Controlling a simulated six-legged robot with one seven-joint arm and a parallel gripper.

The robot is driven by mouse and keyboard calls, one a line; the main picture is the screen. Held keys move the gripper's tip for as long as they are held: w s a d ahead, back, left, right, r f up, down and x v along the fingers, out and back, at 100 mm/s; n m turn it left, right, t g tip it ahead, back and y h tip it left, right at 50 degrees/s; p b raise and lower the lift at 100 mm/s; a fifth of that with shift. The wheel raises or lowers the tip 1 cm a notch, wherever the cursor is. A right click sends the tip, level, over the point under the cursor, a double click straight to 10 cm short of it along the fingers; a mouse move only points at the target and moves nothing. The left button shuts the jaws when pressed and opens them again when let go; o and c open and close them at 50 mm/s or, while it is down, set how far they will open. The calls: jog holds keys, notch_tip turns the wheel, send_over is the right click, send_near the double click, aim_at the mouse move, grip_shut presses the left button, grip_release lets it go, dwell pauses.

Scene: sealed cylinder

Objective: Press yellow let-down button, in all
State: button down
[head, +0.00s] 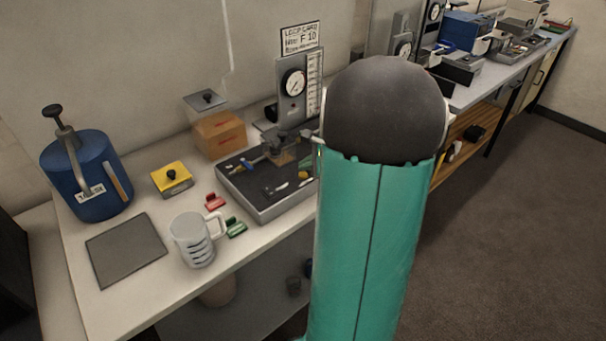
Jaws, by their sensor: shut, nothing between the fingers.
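A yellow box (171,181) with a black knob on top sits on the light bench, between the blue canister and the dark tray. It is the only clearly yellow thing with a button-like top. A dark grey tray (262,208) holds a small metal fixture (282,150) with blue and brass parts, and several small loose pieces. My large teal arm link with its dark round joint covers the tray's right end. My gripper cannot be made out; it seems hidden behind the arm, and nothing is seen touching the yellow box.
A blue canister (88,176) stands at left, with a grey mat (126,249) and a clear measuring jug (192,242) near the front edge. Red (214,202) and green (236,228) clips lie beside the tray. A cardboard box (219,135) and a dial gauge stand (292,84) are behind.

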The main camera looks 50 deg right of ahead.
aim_at(306, 175)
jog(key=shift+f, duration=0.15)
dwell(0.7)
jog(key=shift+f, duration=0.3)
jog(key=shift+f, duration=0.35)
dwell(0.6)
jog(key=shift+r, duration=0.8)
jog(key=shift+r, duration=2.5)
